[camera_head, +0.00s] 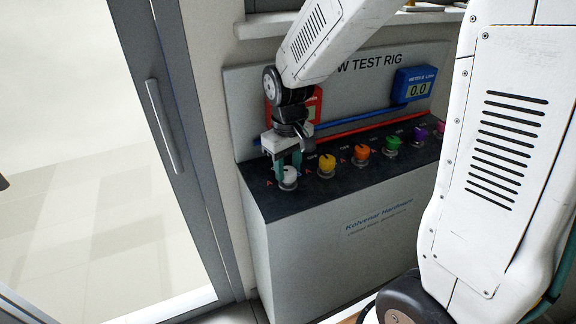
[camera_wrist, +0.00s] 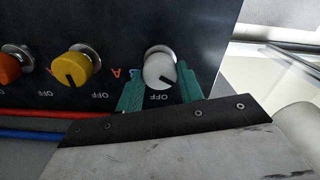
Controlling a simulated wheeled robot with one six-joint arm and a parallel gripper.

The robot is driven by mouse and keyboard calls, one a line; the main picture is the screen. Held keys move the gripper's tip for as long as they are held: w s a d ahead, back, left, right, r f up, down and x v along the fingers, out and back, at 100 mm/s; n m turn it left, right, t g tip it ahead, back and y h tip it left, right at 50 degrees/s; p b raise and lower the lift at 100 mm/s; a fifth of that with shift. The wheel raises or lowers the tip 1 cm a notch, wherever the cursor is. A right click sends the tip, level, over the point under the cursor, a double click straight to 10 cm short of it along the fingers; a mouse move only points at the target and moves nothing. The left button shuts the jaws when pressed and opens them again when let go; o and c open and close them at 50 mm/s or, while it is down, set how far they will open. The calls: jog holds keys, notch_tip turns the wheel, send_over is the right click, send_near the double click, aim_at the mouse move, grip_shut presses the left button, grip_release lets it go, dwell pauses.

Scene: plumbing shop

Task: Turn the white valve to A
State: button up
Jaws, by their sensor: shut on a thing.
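The white valve (camera_head: 289,175) is the leftmost knob on the rig's dark top panel in the head view. In the wrist view the white valve (camera_wrist: 158,68) sits between the two green fingers of my gripper (camera_wrist: 160,78). My gripper (camera_head: 285,165) reaches down over the valve in the head view and is shut on it, one finger on each side. In the wrist view, a dark pointer mark on the knob points to the lower right, to the right of the OFF label (camera_wrist: 158,97).
A yellow valve (camera_wrist: 75,68) and an orange valve (camera_wrist: 12,65) stand beside the white one. More coloured valves continue to the right in the head view. A blue meter (camera_head: 414,86) reading 0.0 is on the back board. A glass door (camera_head: 165,120) stands at the left.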

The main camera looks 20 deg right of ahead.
aim_at(289, 171)
dwell(0.4)
jog(key=o, duration=1)
jog(key=shift+r, duration=0.1)
notch_tip(289, 171, up, 8)
jog(key=shift+f, duration=0.15)
jog(key=shift+s, duration=0.2)
jog(key=s+d+r+m, duration=0.1)
jog(key=s+r, duration=0.1)
jog(key=s, duration=0.5)
jog(key=s+d+r+m+t, duration=0.1)
jog(key=s+r, duration=0.1)
jog(key=s, duration=0.5)
jog(key=s+d+r+m, duration=0.1)
jog(key=s+r, duration=0.1)
jog(key=s, duration=0.6)
